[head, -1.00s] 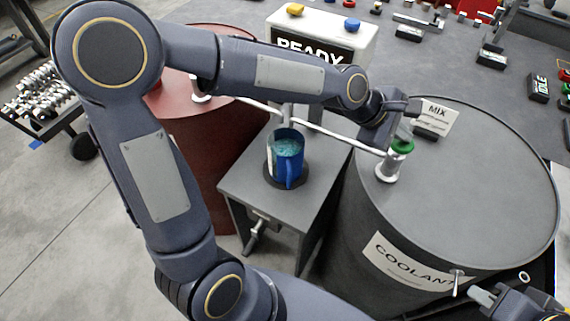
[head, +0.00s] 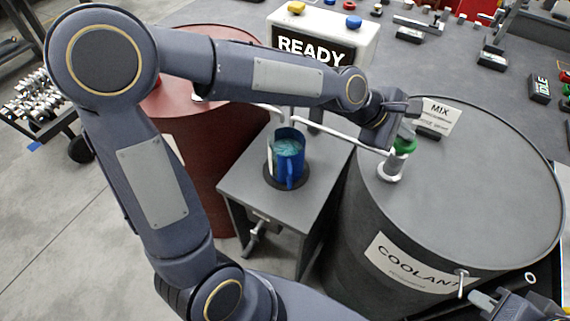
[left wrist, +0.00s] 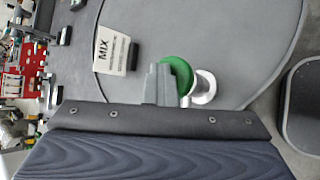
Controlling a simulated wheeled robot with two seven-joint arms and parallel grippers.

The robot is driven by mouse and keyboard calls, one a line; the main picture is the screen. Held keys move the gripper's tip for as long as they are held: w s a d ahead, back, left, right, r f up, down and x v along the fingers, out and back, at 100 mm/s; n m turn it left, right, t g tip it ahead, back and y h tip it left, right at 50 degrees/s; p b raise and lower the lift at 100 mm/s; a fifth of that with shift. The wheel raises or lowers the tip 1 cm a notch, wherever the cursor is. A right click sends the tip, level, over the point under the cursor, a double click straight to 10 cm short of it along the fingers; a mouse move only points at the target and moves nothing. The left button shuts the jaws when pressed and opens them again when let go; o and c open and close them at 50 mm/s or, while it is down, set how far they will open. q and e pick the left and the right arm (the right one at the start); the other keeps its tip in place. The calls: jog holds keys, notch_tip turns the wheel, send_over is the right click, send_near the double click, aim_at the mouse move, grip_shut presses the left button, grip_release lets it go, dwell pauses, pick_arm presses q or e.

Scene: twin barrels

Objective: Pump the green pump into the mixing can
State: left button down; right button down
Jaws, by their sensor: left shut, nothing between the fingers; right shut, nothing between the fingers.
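The green pump (head: 404,145) stands on the grey coolant barrel (head: 470,200). Its spout runs left toward the blue mixing can (head: 288,160), which stands on a small grey table and holds teal liquid. My left gripper (head: 408,127) is shut and empty, its fingertips at the top of the green pump head. In the left wrist view the shut fingers (left wrist: 158,84) are beside the green pump head (left wrist: 179,76) and overlap its edge; I cannot tell whether they touch. My right gripper (head: 484,298) is shut and empty at the lower right, in front of the coolant barrel.
A red barrel (head: 205,135) with its own spout stands left of the small table (head: 265,203). A READY display box (head: 325,35) is behind the can. A MIX card (head: 438,114) lies on the coolant barrel. A bench with several parts fills the back right.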

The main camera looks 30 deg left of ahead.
aim_at(394, 156)
pick_arm(q)
jog(key=shift+g+y, duration=0.3)
jog(key=shift+g, duration=0.4)
jog(key=f, duration=0.1)
jog(key=s+f, duration=0.1)
jog(key=f, duration=0.1)
jog(key=a+f, duration=0.1)
jog(key=f, duration=0.1)
jog(key=shift+s, duration=0.4)
jog(key=r+p, duration=0.1)
jog(key=p, duration=0.1)
jog(key=w+r+p, duration=0.1)
jog(key=r, duration=0.1)
jog(key=r+p, duration=0.2)
jog(key=shift+w+d+r+p, duration=0.15)
jog(key=shift+d+r+p, duration=0.05)
jog(key=shift+d+p, duration=0.1)
jog(key=shift+r, duration=0.15)
jog(key=shift+a, duration=0.15)
jog(key=shift+r, duration=0.25)
jog(key=s+a+r+m+y, duration=0.25)
jog(key=s+a+m, duration=0.45)
jog(key=s+a, duration=0.45)
jog(key=s+a+f+m, duration=0.2)
jog(key=s+a+m, duration=0.5)
jog(key=s, duration=0.4)
jog(key=shift+s+a+f+y, duration=0.15)
jog(key=shift+a+f+y, duration=0.1)
jog(key=shift+y, duration=0.2)
